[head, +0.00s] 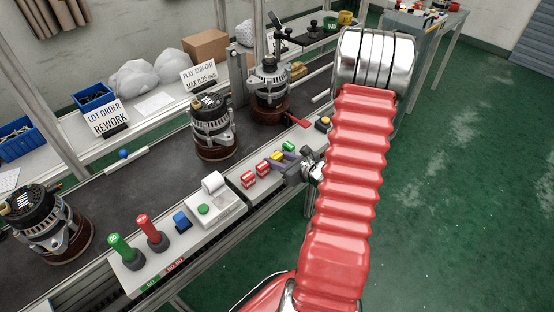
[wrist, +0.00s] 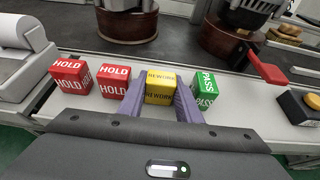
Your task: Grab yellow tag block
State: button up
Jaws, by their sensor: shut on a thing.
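The yellow tag block (wrist: 160,88), lettered REWORK, stands on the pale shelf along the line's front edge in the wrist view. My gripper (wrist: 161,95) has its two purple fingers on either side of the block and is shut on it. The block appears to be at shelf level; I cannot tell whether it touches the shelf. In the head view the yellow block (head: 276,157) is small, beside my gripper (head: 281,159) at the front shelf.
Two red HOLD blocks (wrist: 115,82) (wrist: 71,77) stand to the left. A green PASS block (wrist: 205,90) is close on the right. A red lever (wrist: 266,68) and a dark box with a yellow button (wrist: 300,106) lie further right. Alternators (head: 212,127) stand behind on the dark belt.

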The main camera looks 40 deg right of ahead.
aim_at(276, 155)
jog(key=shift+r, duration=0.2)
jog(key=shift+c, duration=0.5)
jog(key=shift+r, duration=4.85)
